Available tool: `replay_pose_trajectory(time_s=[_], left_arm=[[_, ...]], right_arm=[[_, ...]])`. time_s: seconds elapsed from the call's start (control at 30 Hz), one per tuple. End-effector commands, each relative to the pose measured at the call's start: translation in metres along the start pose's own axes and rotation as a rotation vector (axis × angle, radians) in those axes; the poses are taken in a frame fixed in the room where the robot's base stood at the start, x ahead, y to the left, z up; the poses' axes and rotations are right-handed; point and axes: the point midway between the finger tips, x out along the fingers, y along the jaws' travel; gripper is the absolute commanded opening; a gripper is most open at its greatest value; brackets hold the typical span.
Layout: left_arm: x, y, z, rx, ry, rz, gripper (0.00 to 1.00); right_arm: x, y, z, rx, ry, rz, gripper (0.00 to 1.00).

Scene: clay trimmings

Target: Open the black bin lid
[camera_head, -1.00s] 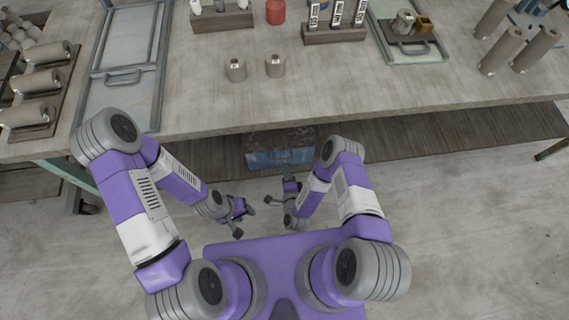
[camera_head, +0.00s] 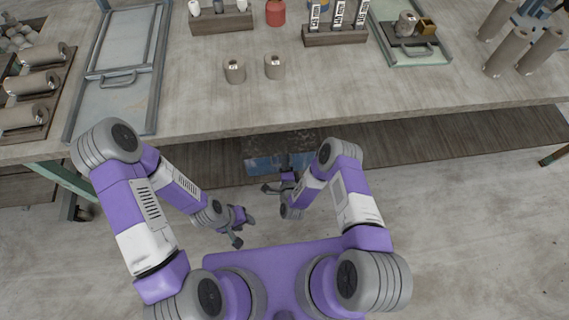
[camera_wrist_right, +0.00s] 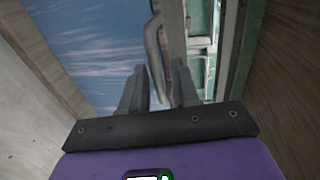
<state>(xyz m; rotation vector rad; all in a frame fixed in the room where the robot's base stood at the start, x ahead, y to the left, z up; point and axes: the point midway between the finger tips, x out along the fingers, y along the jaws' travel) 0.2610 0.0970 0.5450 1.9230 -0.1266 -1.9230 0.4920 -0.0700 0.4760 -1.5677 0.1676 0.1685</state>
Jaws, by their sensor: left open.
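A bin with a dark speckled top (camera_head: 280,143) and a blue front (camera_head: 262,165) sits under the workbench, partly covered by my right arm. In the right wrist view its blue panel (camera_wrist_right: 95,45) fills the upper left, and a grey bar handle (camera_wrist_right: 154,50) runs down from the top edge. My right gripper (camera_head: 267,188) is at the bin's front. In the wrist view its two fingers (camera_wrist_right: 160,88) are apart, with the handle's lower end between or just beyond them; contact cannot be told. My left gripper (camera_head: 243,228) is open and empty, left of the bin, above the floor.
The workbench (camera_head: 330,95) overhangs the bin. On it stand two small clay cylinders (camera_head: 235,72), trays with handles (camera_head: 116,95) and tool racks (camera_head: 335,35). A green bench leg (camera_head: 62,175) is at the left. Floor at the right is free.

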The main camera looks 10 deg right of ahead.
Motion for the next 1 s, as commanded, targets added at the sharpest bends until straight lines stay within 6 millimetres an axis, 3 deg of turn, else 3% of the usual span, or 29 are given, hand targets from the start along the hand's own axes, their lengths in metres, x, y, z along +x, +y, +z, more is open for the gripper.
replay_pose_trajectory(time_s=[0.03, 0.2, 0.67, 1.0], left_arm=[[0.000, 0.000, 0.000, 0.000, 0.000, 0.000, 0.43], [0.000, 0.000, 0.000, 0.000, 0.000, 0.000, 0.43], [-0.005, 0.002, 0.000, 0.000, 0.000, 0.000, 0.43], [-0.047, 0.018, 0.002, 0.000, 0.000, 0.000, 0.43]], right_arm=[[0.000, 0.000, 0.000, 0.000, 0.000, 0.000, 0.23], [0.000, 0.000, 0.000, 0.000, 0.000, 0.000, 0.00], [-0.002, -0.005, -0.001, 0.000, 0.001, 0.011, 0.00], [-0.008, -0.048, -0.001, 0.001, 0.001, 0.127, 0.00]])
